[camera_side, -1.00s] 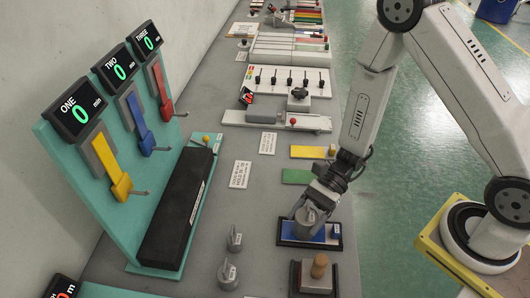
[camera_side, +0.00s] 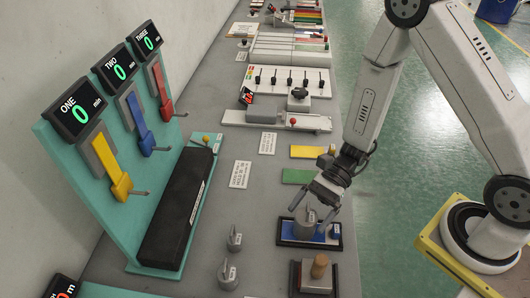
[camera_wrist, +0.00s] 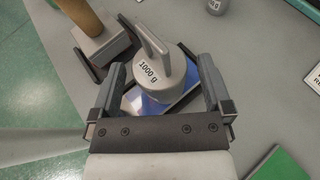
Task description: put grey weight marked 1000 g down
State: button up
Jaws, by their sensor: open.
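The grey weight marked 1000 g (camera_wrist: 154,78) stands upright on a blue pad with a dark frame (camera_wrist: 181,104), with its handle on top. In the side view the weight (camera_side: 304,226) sits on the left part of the blue pad (camera_side: 325,238). My gripper (camera_side: 318,208) is just above the weight. In the wrist view my gripper (camera_wrist: 160,82) is open, one finger on each side of the weight, with gaps between the fingers and the weight. Part of the pad is hidden behind the weight.
Two smaller grey weights (camera_side: 234,238) stand on the table to the left. A block with a wooden knob (camera_side: 319,268) is just in front of the pad. Green (camera_side: 298,176) and yellow (camera_side: 312,152) plates lie behind it. A long black block (camera_side: 178,208) lies further left.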

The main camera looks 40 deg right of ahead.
jog(key=v, duration=1)
jog(key=shift+d, duration=0.25)
jog(key=shift+r, duration=0.1)
jog(key=d+r+n+t+h, duration=0.2)
jog(key=r+n+h, duration=0.1)
jog(key=n+h, duration=0.3)
jog(key=d+r+n+t+h, duration=0.2)
jog(key=r+n+h, duration=0.1)
jog(key=n+h, duration=0.4)
jog(key=n, duration=0.3)
jog(key=shift+d+t, duration=0.3)
